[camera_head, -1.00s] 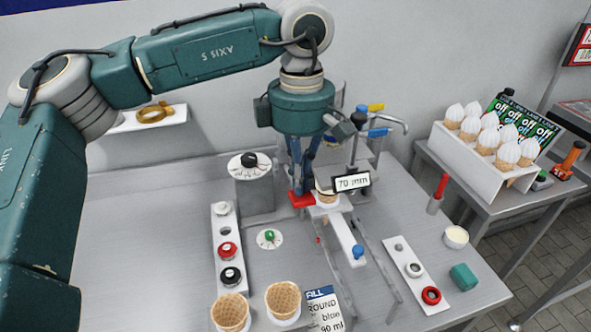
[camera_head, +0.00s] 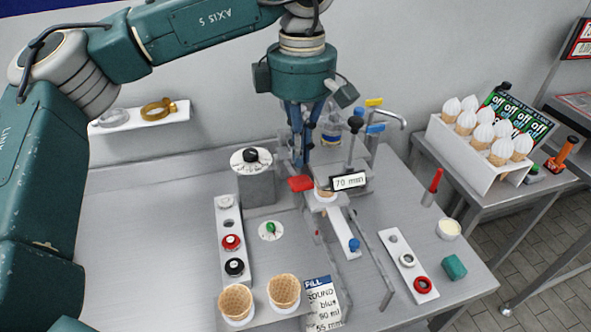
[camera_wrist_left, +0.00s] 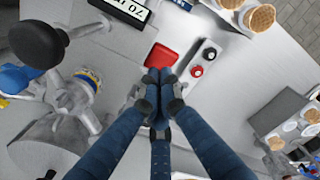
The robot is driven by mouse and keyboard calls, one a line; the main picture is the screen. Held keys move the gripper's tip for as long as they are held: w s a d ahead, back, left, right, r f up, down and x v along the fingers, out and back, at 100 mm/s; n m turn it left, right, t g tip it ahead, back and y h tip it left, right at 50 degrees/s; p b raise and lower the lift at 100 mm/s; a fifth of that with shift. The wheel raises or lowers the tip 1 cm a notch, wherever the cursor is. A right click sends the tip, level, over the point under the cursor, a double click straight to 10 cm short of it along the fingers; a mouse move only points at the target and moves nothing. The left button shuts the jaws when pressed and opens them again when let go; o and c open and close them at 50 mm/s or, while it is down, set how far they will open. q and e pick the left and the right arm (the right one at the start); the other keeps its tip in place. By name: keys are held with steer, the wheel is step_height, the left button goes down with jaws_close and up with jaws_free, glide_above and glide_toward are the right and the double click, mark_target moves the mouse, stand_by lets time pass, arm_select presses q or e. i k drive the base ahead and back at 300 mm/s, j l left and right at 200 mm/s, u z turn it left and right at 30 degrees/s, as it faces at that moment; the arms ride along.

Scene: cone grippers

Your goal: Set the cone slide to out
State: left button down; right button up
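The cone slide (camera_head: 342,228) is a pale bar with a blue knob (camera_head: 354,244) at its front end. Its back end lies under the dispenser, where a cone (camera_head: 324,188) sits, partly hidden. A red paddle (camera_head: 301,184) sticks out to the left of that cone; it also shows in the left wrist view (camera_wrist_left: 161,57). My left gripper (camera_head: 302,166) points down just above the red paddle, with its blue fingers brought together at the tips and nothing seen between them. The fingertips also show in the left wrist view (camera_wrist_left: 157,80). My right gripper is not in view.
A "70 mm" display (camera_head: 349,182) stands beside the dispenser. Two empty cones (camera_head: 284,291) and an order card (camera_head: 323,303) are at the front. A button strip (camera_head: 230,242) lies left, a ring strip (camera_head: 410,266) right. The table's left side is clear.

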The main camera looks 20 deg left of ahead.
mark_target(350, 246)
steer(key=k+l, duration=0.2)
steer(key=k, duration=0.3)
steer(key=k+l, duration=0.2)
steer(key=k, duration=0.25)
steer(key=k+l, duration=0.2)
steer(key=k, duration=0.3)
